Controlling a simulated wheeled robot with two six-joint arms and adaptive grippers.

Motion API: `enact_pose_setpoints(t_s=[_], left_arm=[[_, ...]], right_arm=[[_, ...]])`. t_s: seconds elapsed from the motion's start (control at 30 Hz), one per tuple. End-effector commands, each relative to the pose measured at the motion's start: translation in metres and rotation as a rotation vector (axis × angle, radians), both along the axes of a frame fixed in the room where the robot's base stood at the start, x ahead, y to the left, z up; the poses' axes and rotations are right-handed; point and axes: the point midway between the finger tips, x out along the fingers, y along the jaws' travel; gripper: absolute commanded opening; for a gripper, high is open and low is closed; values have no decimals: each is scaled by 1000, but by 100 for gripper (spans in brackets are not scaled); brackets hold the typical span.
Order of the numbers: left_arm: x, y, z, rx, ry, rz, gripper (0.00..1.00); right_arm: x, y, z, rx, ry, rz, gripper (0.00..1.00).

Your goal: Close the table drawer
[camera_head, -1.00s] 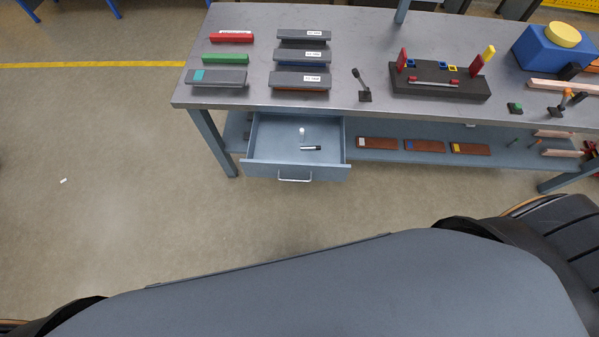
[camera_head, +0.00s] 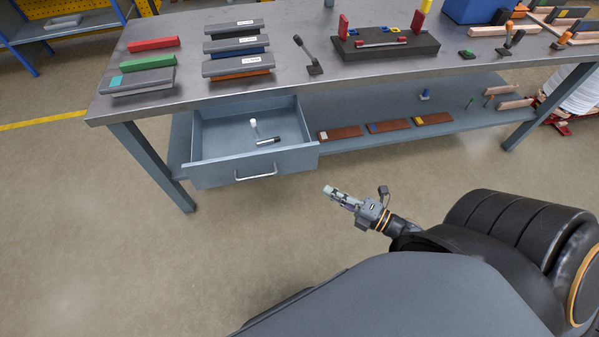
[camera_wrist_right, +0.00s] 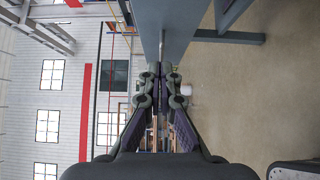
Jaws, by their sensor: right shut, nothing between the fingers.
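The table drawer (camera_head: 222,172) is pulled open under the left part of the table (camera_head: 290,75). Its silver handle (camera_head: 255,177) is on the front panel. My left gripper is not in view.
The lower shelf (camera_head: 460,118) holds several brown blocks (camera_head: 387,127). The tabletop carries coloured bars (camera_head: 153,44), grey blocks (camera_head: 236,46), a black fixture (camera_head: 385,46) and a small lever (camera_head: 307,52). The floor (camera_head: 110,250) in front of the drawer is clear.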

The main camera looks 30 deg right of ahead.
Motion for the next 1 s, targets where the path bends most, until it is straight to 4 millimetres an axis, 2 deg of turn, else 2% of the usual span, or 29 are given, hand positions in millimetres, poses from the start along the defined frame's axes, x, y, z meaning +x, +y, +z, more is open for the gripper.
enact_pose_setpoints(t_s=[0.17, 0.43, 0.53, 0.73, 1.0], left_arm=[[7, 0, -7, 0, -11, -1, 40], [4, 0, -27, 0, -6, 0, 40], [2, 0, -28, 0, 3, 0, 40], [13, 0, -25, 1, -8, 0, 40], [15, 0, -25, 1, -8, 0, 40]], right_arm=[[18, 9, -1, 2, -3, -2, 0], [70, 37, -1, 5, -4, -7, 0], [88, 47, 0, 5, -3, -8, 0], [116, 39, 0, 2, 1, -5, 0], [126, 36, 0, 3, 4, -4, 0]])
